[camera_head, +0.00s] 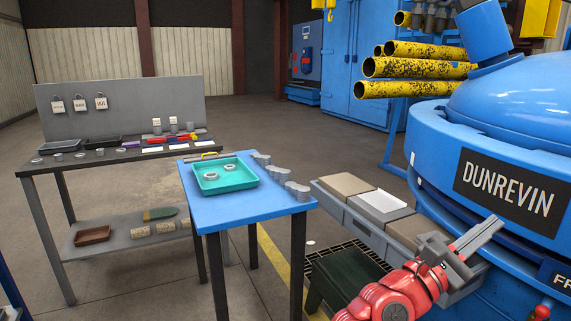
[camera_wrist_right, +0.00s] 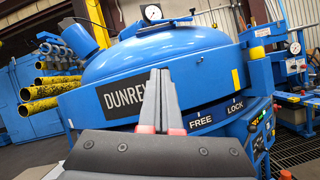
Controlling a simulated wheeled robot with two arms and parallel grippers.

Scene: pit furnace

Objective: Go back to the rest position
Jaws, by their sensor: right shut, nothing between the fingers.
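My right gripper (camera_head: 488,232) is at the right of the head view, on my red arm. It is shut and empty, pointing up and right in front of the blue furnace (camera_head: 438,156) with the DUNREVIN plate. In the right wrist view the shut fingers (camera_wrist_right: 162,78) stand upright before the furnace (camera_wrist_right: 185,65), overlapping the right part of its name plate. I cannot tell the gap between the fingertips and the furnace wall. My left gripper is not in view.
A blue table (camera_head: 240,215) holds a teal tray (camera_head: 225,182) with round metal parts in it. A grey bench (camera_head: 50,167) stands behind at left. A grey box row (camera_head: 345,208) adjoins the furnace. Yellow pipes (camera_head: 420,68) jut out above. Open floor (camera_head: 320,130) lies behind the table.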

